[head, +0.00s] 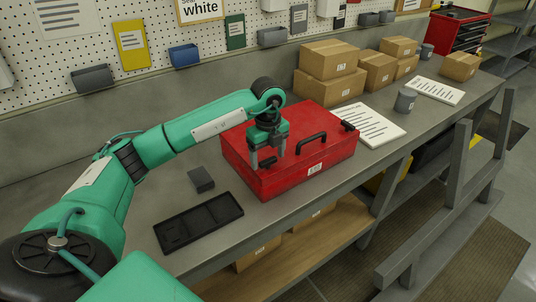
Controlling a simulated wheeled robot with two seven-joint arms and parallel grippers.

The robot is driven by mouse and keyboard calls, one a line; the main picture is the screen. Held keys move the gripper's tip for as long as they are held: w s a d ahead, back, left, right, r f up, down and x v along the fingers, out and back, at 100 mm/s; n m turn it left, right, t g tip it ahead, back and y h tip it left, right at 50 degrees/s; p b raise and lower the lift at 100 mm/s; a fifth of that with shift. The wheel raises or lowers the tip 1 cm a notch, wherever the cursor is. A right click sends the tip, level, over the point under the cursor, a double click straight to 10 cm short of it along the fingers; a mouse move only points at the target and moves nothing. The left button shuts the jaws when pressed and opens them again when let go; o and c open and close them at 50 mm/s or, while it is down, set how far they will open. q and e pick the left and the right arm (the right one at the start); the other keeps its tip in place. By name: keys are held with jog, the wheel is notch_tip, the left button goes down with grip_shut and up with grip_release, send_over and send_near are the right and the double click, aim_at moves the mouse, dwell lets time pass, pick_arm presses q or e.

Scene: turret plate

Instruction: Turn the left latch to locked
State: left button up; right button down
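A red toolbox (318,152) with a black top handle (311,142) sits on the grey workbench. The dark left latch (267,162) is on its lid near the front left; the dark right latch (348,126) is near the right corner. My green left gripper (268,156) points down over the left latch with its two fingers apart, one to either side of it in the picture. I cannot tell whether the fingers touch the latch, and part of the lid behind is hidden by the gripper. My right gripper is not in view.
A black tray (199,221) and a small dark block (201,179) lie left of the toolbox. Cardboard boxes (330,60) stand behind it. A printed sheet (375,125) and a grey cup (405,100) are to the right. A pegboard with bins rises behind the bench.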

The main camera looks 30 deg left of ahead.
pick_arm(q)
jog(key=shift+r, duration=0.3)
notch_tip(320, 180, up, 13)
jog(key=b, duration=0.2)
jog(key=shift+r, duration=0.15)
dwell(0.7)
